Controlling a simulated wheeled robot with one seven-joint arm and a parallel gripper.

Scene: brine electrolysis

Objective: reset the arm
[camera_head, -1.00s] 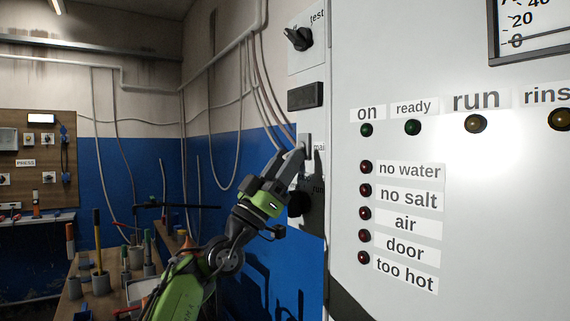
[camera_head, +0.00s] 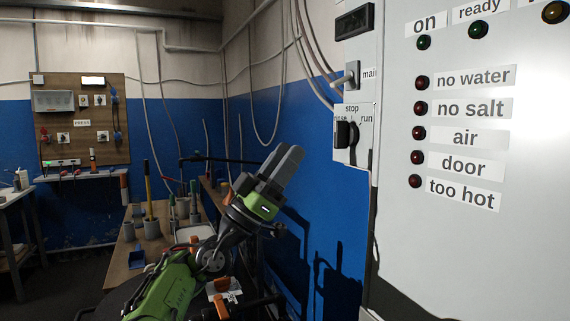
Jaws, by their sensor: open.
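My gripper (camera_head: 283,162) is at the end of my green and black arm, in the middle of the view, pointing up and to the right. It holds nothing that I can see, and the gap between its fingers is hard to make out from this side. It is apart from the switch panel (camera_head: 355,95) on the right. That panel carries a lever switch (camera_head: 343,79) labelled "mai…" and a black rotary knob (camera_head: 346,134) with stop and run labels.
The white cabinet (camera_head: 475,240) with indicator lamps fills the right side. A wooden bench (camera_head: 120,272) with tools in cups stands behind my arm at left. A pegboard (camera_head: 85,120) hangs on the far wall. Open air lies between my gripper and the panel.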

